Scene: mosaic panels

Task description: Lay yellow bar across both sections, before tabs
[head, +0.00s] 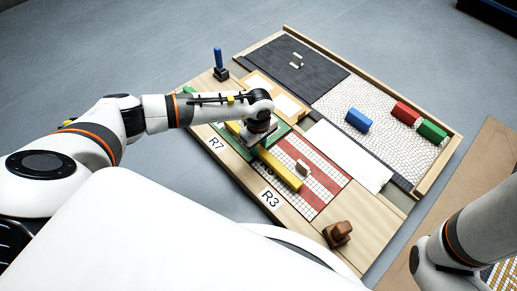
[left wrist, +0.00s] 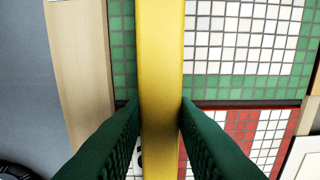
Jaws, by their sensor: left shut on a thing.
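The yellow bar (head: 277,170) extends over the green-and-white mosaic section (head: 238,143) by the R7 label and the red-and-white section (head: 318,180) by the R3 label. My left gripper (head: 258,142) is above the bar near the seam. In the left wrist view its dark green fingers (left wrist: 160,110) close on both sides of the yellow bar (left wrist: 160,55), which runs lengthwise between them. Whether the bar touches the panels is unclear. A small pale tab (head: 303,168) stands on the red-and-white section, right of the bar. My right arm shows at lower right, its gripper out of frame.
A blue block (head: 358,121), a red block (head: 405,113) and a green block (head: 432,132) sit on the pebbled panel at right. A brown stamp-like block (head: 338,233) is at the front corner. A blue-handled tool (head: 219,62) stands at back left. A white sheet (head: 346,155) lies clear.

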